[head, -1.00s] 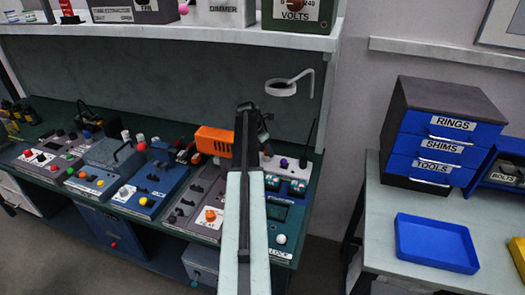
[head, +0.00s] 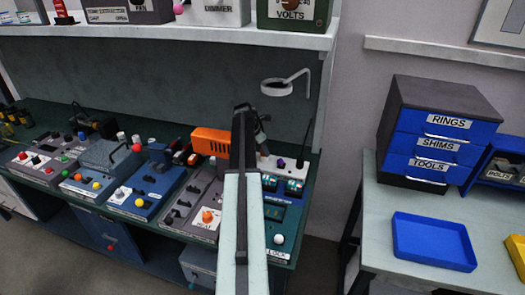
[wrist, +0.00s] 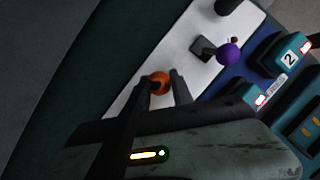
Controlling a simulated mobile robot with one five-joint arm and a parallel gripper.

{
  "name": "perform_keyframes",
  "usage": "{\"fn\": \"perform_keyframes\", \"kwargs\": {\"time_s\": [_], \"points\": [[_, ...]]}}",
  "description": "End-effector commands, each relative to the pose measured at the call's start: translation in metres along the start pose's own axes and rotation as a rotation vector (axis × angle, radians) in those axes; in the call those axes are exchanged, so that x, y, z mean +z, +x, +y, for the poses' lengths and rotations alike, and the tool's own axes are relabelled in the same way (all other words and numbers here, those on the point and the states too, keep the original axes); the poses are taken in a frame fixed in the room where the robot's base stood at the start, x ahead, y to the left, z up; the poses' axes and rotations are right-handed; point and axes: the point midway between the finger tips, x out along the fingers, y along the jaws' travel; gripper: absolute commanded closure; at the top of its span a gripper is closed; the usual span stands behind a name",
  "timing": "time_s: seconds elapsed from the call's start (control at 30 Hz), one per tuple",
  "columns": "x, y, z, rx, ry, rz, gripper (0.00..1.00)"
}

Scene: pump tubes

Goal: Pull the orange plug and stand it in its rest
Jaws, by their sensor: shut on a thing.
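The orange plug (wrist: 160,82) shows as a round orange end in the wrist view, over the white strip (wrist: 205,72). My gripper (wrist: 162,84) is shut on it, with a dark finger at either side. The plug's lower part is hidden, so I cannot tell whether it is still in a socket. A purple plug (wrist: 229,54) stands to its right; it also shows in the head view (head: 280,162). In the head view my arm hides the orange plug. I cannot make out its rest for certain.
A dark square piece (wrist: 203,48) sits beside the purple plug. Blue numbered units (wrist: 290,50) are to the right. In the head view an orange box-like tool (head: 211,141) lies left of my arm, and a ring on a bracket (head: 275,88) is above the bench.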

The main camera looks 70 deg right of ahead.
Motion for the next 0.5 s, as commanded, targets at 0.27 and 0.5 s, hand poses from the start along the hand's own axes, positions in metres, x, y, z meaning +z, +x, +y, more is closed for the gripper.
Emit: {"fn": "perform_keyframes", "kwargs": {"time_s": [0.27,0.5], "points": [[0.0014,-0.0048,0.0003,0.0,-0.001,0.0,1.0],[0.0033,-0.0102,0.0005,0.0,-0.001,0.0,1.0]]}}
